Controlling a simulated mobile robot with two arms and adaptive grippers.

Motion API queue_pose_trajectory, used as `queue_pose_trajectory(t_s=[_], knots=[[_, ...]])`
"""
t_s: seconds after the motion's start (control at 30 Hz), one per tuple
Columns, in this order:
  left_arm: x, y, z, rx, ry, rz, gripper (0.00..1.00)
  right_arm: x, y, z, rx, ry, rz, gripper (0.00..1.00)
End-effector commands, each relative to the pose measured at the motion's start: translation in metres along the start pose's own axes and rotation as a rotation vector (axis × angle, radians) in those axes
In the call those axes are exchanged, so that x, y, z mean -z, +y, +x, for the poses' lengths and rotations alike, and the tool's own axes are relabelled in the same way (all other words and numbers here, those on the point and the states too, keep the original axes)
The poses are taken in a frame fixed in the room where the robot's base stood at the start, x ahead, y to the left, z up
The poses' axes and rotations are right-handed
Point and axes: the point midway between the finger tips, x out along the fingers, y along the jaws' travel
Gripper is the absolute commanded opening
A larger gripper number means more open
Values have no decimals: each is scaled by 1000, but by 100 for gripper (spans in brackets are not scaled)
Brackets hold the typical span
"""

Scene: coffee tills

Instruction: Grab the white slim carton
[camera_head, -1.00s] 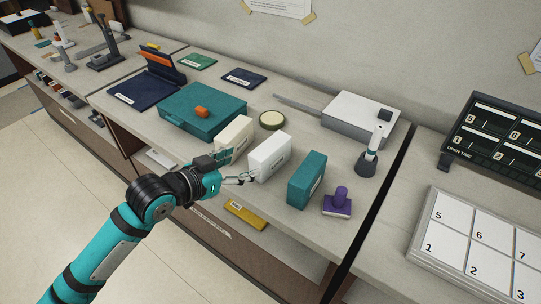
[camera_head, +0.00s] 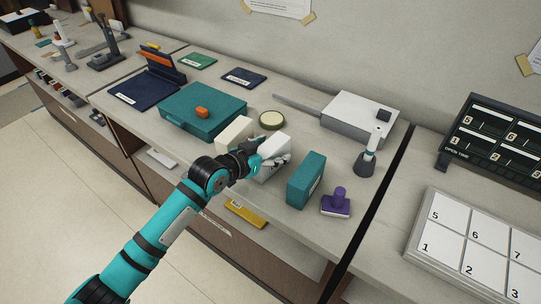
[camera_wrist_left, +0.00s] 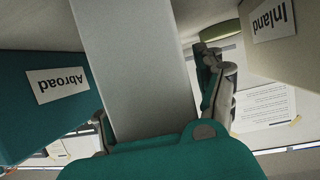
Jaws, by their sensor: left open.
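The white slim carton (camera_head: 271,172) stands on the counter between a cream carton (camera_head: 235,133) and a teal carton (camera_head: 307,180). My left gripper (camera_head: 274,158) is at the white carton and covers much of it in the head view. In the left wrist view, the white carton (camera_wrist_left: 138,60) fills the middle, between the spread fingers of the left gripper (camera_wrist_left: 155,110). The gripper is open; I cannot tell whether either finger touches the carton. The teal carton's "Abroad" label (camera_wrist_left: 58,85) and the cream carton's "Inland" label (camera_wrist_left: 272,20) show on either side. My right gripper is not in view.
A purple stamp (camera_head: 338,202) stands right of the teal carton. A round tin (camera_head: 271,120) and a grey-white scale-like box (camera_head: 360,115) are behind. A teal case (camera_head: 202,110) with an orange block lies left.

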Motion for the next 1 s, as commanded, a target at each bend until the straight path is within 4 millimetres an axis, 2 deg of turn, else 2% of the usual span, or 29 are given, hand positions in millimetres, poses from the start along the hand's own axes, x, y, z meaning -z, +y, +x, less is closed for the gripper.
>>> queue_pose_trajectory(t_s=[0.17,0.6,1.0], knots=[[0,0,0,0,0,0,71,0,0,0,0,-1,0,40],[0,0,0,1,0,0,14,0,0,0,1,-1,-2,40],[3,0,-2,1,2,1,13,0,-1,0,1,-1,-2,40]])
